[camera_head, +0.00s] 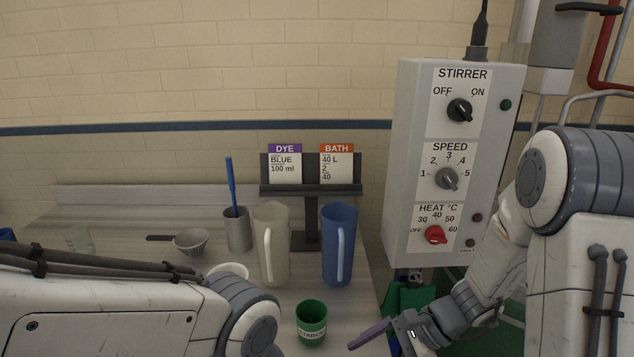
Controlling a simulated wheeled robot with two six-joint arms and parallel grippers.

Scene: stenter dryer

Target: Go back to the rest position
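My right arm comes in from the right, and its gripper (368,337) hangs low beside the bench's right end, to the right of the green cup. One dark finger points left; whether the gripper is open or shut cannot be told. My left arm crosses the lower left, over the front of the bench. Its bent joint is near the green cup, and its gripper is out of view.
On the bench (120,215) stand a green cup (311,323), a cream jug (271,245), a blue jug (339,245), a grey cup (237,230) and a bowl (191,243). A card stand (311,190) and the control box (448,160) are behind.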

